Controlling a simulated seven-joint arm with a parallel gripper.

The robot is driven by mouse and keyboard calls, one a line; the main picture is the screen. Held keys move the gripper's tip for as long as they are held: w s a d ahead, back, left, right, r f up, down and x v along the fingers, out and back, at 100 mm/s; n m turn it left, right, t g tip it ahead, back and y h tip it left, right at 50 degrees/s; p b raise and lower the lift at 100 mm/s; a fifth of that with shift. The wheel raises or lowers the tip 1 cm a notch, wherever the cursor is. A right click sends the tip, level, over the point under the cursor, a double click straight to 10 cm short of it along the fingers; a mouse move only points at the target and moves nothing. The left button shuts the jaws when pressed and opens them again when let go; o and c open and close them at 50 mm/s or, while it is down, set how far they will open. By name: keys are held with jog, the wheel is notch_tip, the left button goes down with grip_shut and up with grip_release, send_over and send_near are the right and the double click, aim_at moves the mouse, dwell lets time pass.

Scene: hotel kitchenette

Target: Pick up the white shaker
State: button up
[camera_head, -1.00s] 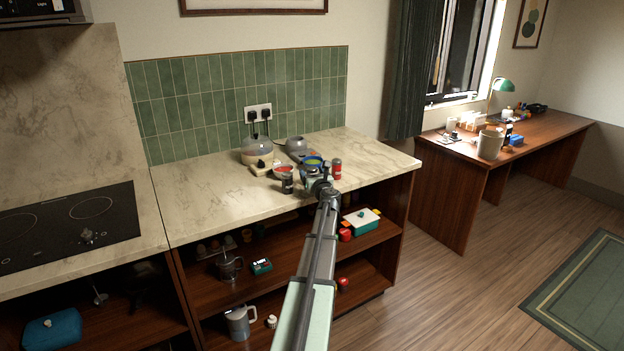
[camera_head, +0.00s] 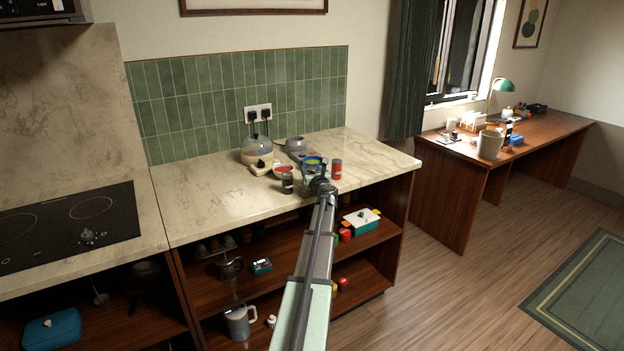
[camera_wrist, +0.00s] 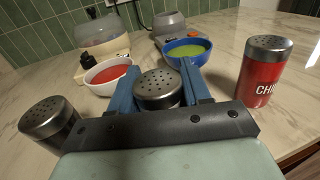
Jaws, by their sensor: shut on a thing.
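A shaker (camera_wrist: 158,86) with a domed, perforated metal cap stands between the two blue fingers of my gripper (camera_wrist: 159,72) in the wrist view. The fingers are shut on its sides. Its body is hidden below the cap, so I cannot see its colour or whether it touches the counter. In the head view my gripper (camera_head: 316,180) is over the front part of the counter, and the wrist hides the held shaker.
A dark shaker (camera_wrist: 48,122) stands at left and a red shaker (camera_wrist: 262,75) at right. Behind are a bowl of red contents (camera_wrist: 110,83), a blue bowl of green contents (camera_wrist: 187,57), and grey-topped appliances (camera_wrist: 98,33). The marble counter (camera_head: 220,195) is clear at left.

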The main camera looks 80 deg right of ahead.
jog(key=shift+c, duration=0.5)
jog(key=shift+r, duration=0.15)
notch_tip(320, 180, up, 9)
jog(key=w+r+n+y, duration=0.4)
jog(key=w+r+n, duration=0.15)
jog(key=w, duration=0.75)
jog(key=s+d+f+g, duration=0.3)
jog(key=s+f+g, duration=0.1)
jog(key=f+g, duration=0.1)
jog(key=shift+s+f+g+y, duration=0.3)
jog(key=shift+f, duration=0.45)
